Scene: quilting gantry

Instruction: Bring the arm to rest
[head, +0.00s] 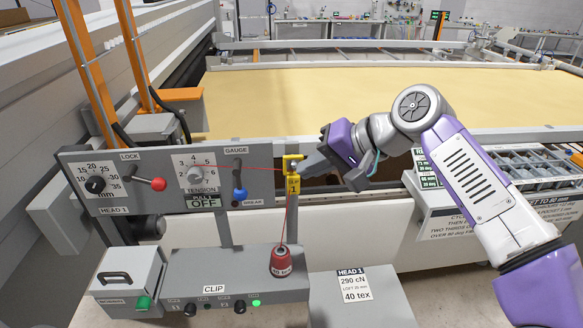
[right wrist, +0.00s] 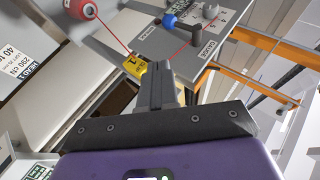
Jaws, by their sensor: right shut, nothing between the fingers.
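My right arm (head: 468,175) reaches in from the right in the head view. My right gripper (head: 304,167) is at the yellow piece marked 1 (head: 293,175) at the right end of the grey panel (head: 130,205). Its fingers are shut with nothing between them. The right wrist view shows the closed fingertips (right wrist: 156,72) close by the yellow piece (right wrist: 134,74); I cannot tell whether they touch. A red thread runs from the red cone (head: 281,262) up to the yellow piece and on left to the tension dial (head: 195,174). My left gripper is not in view.
The panel carries a red lock knob (head: 158,184) and a blue-knobbed lever (head: 240,192). Below is a grey clip box (head: 210,290) with buttons. A labelled tray (head: 520,180) stands at the right beneath my arm. The yellow quilting bed (head: 330,95) lies behind.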

